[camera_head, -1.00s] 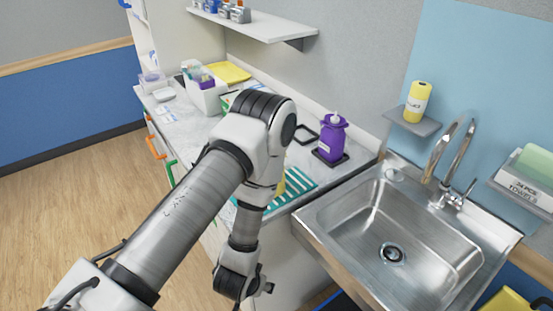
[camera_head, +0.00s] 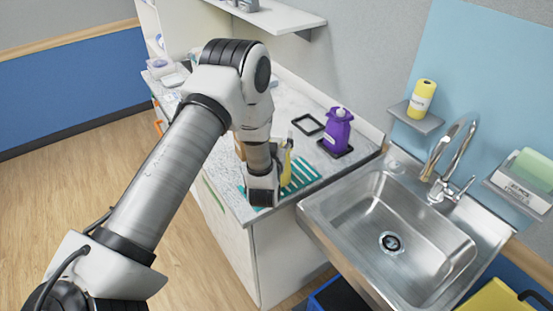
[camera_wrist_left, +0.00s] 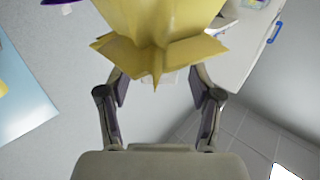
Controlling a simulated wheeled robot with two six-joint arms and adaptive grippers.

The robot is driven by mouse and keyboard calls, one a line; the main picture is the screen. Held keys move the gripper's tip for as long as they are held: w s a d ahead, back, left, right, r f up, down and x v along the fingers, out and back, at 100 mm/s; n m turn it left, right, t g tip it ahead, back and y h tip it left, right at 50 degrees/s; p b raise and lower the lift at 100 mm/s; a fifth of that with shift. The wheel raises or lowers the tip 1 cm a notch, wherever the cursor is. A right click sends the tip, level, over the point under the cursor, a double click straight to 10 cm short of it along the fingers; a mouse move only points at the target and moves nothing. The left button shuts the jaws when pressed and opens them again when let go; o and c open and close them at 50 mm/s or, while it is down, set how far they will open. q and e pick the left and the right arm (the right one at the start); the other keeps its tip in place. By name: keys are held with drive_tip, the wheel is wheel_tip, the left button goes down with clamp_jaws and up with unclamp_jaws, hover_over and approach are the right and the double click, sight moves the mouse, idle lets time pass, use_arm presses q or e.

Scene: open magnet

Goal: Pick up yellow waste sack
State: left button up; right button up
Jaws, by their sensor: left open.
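The yellow waste sack (camera_head: 287,164) stands on the counter by the teal-and-white striped mat, partly hidden behind my left wrist in the head view. In the left wrist view the sack (camera_wrist_left: 158,22) fills the top middle, with a flared, pointed edge facing the gripper. My left gripper (camera_head: 283,158) is low over the counter beside the sack, largely hidden by its own wrist. In the wrist view its two fingers (camera_wrist_left: 160,80) are apart, one on each side of the sack's near end; contact cannot be told. My right gripper is not in view.
A purple bottle (camera_head: 337,131) stands on a dark tray right of the sack, with a black frame (camera_head: 308,124) behind. The steel sink (camera_head: 395,235) is at right. A yellow roll (camera_head: 422,98) sits on a small wall shelf. The striped mat (camera_head: 300,174) lies at the counter's front.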

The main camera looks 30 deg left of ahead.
use_arm(q)
drive_tip(key=shift+w, duration=0.1)
clamp_jaws()
